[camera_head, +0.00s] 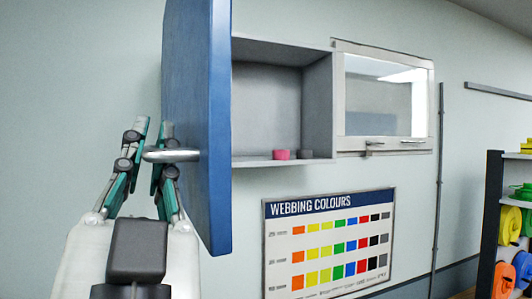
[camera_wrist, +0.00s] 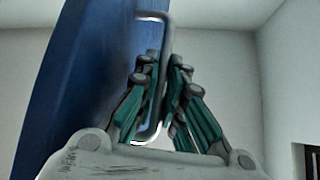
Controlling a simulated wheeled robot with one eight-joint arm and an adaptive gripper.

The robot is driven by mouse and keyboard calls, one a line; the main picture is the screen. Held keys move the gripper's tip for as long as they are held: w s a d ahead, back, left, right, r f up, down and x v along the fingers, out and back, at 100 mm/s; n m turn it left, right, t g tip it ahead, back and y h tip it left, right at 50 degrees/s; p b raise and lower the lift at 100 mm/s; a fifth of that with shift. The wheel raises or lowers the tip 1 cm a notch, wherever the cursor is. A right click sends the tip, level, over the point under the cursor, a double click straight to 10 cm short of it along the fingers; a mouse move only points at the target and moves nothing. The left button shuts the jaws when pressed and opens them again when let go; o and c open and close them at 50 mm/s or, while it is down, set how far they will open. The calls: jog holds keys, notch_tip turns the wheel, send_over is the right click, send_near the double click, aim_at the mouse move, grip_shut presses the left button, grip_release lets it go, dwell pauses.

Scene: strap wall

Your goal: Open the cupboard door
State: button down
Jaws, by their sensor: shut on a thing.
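The blue cupboard door (camera_head: 203,120) stands swung far out from the cupboard, nearly edge-on in the head view. Its broad face (camera_wrist: 75,85) fills the left of the wrist view. A metal bar handle (camera_head: 180,155) sticks out of the door's left face; it also shows in the wrist view (camera_wrist: 166,28). My gripper (camera_head: 152,132), with teal fingers, is around the handle; in the wrist view the fingers (camera_wrist: 162,72) close on the bar from both sides. The grey cupboard (camera_head: 268,95) shows open to the right of the door. The door's hinge edge cannot be made out.
A "Webbing colours" chart (camera_head: 330,240) hangs below. A rack with coloured rolls (camera_head: 495,220) stands at far right.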

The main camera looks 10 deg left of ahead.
dwell(0.3)
jog(key=c, duration=2)
grip_release()
jog(key=shift+o, duration=0.2)
jog(key=v, duration=0.7)
jog(key=shift+f, duration=0.2)
jog(key=shift+s+d, duration=0.1)
